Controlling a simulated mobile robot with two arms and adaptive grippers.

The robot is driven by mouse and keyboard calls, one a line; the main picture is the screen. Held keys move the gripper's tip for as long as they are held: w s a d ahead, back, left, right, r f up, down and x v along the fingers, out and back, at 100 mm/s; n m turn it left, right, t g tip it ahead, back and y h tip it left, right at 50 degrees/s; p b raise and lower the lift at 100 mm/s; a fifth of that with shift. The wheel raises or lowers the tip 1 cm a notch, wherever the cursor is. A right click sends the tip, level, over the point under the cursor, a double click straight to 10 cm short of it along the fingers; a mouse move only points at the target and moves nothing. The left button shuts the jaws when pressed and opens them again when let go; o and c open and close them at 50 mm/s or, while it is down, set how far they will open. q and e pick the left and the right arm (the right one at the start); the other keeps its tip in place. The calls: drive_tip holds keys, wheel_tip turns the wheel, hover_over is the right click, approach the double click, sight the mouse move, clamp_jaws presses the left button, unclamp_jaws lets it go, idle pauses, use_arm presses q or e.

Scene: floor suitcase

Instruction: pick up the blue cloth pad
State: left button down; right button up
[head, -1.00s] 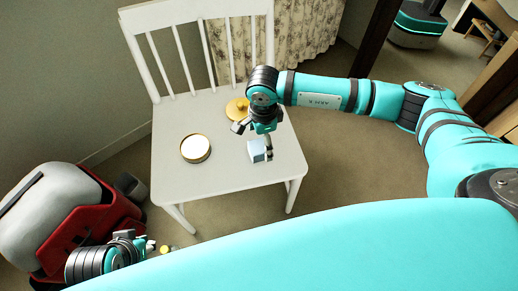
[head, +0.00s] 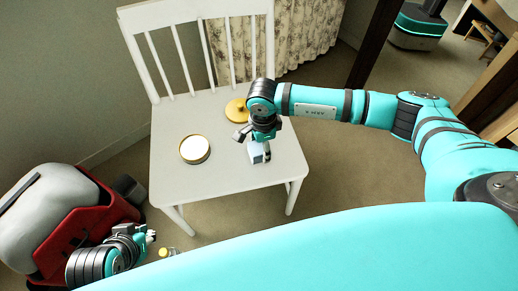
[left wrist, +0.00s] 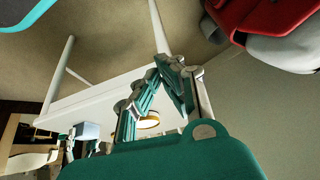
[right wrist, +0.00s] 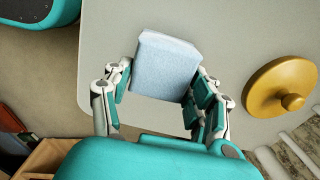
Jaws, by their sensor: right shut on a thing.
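The blue cloth pad (head: 257,155) is a small pale blue block at the front right of the white chair's seat (head: 222,172). My right gripper (head: 262,147) points down over it. In the right wrist view the pad (right wrist: 165,68) sits between the two fingers (right wrist: 164,88), which are shut on its sides. Whether it still touches the seat I cannot tell. My left gripper (head: 152,236) is low, left of the chair, its fingertips (left wrist: 162,68) together in the left wrist view with nothing between them.
A round tin (head: 195,149) with a gold rim is left on the seat, and a yellow knobbed lid (head: 237,109) lies behind my right gripper. A red and grey suitcase (head: 80,220) is on the floor at left. A small yellow-topped jar (head: 164,252) is near my left gripper.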

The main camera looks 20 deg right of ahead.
sight(261, 148)
drive_tip(key=shift+c, duration=0.6)
drive_tip(key=shift+r, duration=0.1)
